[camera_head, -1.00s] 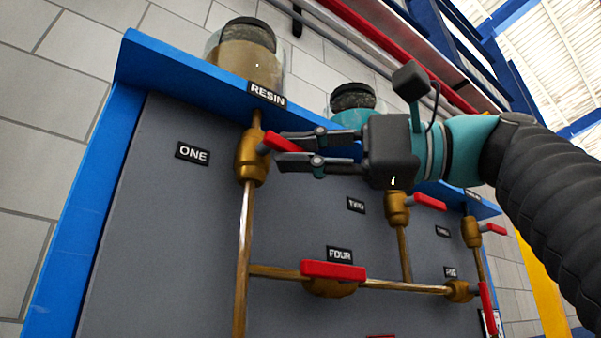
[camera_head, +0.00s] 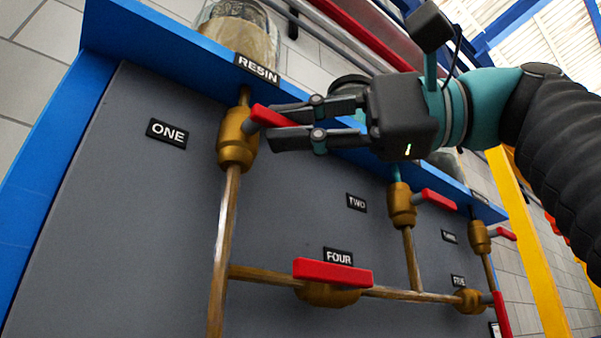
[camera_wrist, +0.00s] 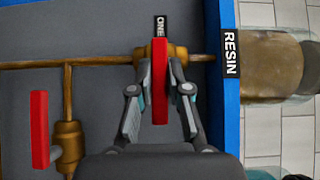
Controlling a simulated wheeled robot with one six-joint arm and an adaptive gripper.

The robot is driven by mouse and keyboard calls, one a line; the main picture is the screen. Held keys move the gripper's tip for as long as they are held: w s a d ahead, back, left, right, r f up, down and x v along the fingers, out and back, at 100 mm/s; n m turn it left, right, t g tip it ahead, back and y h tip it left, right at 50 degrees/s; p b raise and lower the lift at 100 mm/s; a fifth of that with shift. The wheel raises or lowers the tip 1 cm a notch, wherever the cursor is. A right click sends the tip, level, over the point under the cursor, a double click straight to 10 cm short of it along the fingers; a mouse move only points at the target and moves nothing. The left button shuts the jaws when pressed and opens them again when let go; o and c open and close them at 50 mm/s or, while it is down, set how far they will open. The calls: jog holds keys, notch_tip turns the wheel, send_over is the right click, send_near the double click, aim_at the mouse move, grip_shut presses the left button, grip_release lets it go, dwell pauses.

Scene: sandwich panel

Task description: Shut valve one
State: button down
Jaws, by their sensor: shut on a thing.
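Valve one is a brass body (camera_head: 237,140) on the pipe at the panel's upper left, beside the label ONE (camera_head: 167,133). Its red handle (camera_head: 262,113) sticks out to the right, across the line of the upright pipe. My gripper (camera_head: 284,126) is shut on this handle, one finger on each side. In the wrist view the red handle (camera_wrist: 160,84) lies between the two fingers of my gripper (camera_wrist: 160,75), crossing the pipe. The far part of the brass body is partly hidden behind the handle and fingers.
Valve four's red handle (camera_head: 332,272) lies along its pipe below my gripper. Valve two's red handle (camera_head: 438,199) sticks out at right. A blue ledge (camera_head: 150,40) with the RESIN jar (camera_head: 240,32) runs just above valve one.

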jog(key=shift+s+f, duration=0.1)
jog(key=c, duration=1.1)
grip_release()
jog(key=shift+s, duration=0.1)
jog(key=shift+d, duration=0.1)
